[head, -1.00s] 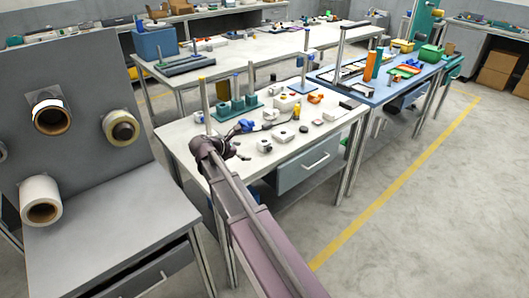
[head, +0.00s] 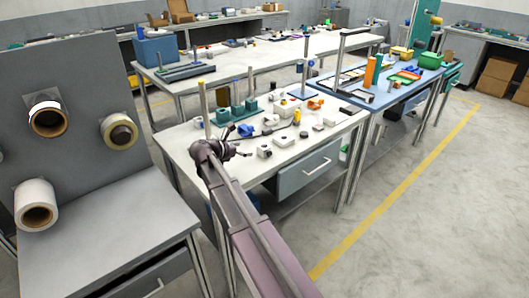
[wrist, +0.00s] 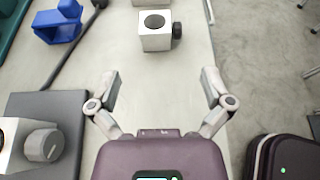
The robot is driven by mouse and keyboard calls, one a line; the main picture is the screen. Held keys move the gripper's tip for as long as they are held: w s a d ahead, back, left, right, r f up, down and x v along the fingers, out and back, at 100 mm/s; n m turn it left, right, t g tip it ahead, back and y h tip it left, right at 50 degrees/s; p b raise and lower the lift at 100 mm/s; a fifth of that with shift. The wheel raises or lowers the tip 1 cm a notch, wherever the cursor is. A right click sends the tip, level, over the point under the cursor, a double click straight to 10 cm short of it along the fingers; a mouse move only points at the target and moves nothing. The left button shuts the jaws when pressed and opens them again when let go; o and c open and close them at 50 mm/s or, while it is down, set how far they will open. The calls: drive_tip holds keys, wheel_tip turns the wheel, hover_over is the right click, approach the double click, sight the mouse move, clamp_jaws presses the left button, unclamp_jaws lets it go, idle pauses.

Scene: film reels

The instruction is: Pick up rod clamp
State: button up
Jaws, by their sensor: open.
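A white block with a round black bore and a dark side knob, which looks like the rod clamp (wrist: 155,42), stands on the bench at the top of the wrist view. In the head view a small white block, likely the same rod clamp (head: 264,151), sits near the bench's front edge. My gripper (wrist: 160,77) is open and empty, its two fingers spread, with the block ahead of and between them, apart from both. In the head view my gripper (head: 240,143) is over the bench's left end, left of the block.
A blue part (wrist: 58,22) and a dark cable lie ahead on the left. A grey mat (wrist: 48,104) with a grey-knobbed white block (wrist: 40,146) is left of my gripper. Upright posts (head: 204,110) rise behind. Bare bench (wrist: 160,85) lies between my fingers.

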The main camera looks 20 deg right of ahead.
sight(265, 147)
drive_tip(key=shift+b+x, duration=1.05)
drive_tip(key=shift+x, duration=2.15)
drive_tip(key=shift+b+x, duration=0.95)
drive_tip(key=shift+x, duration=1.65)
drive_tip(key=shift+c, duration=0.2)
drive_tip(key=c, duration=1)
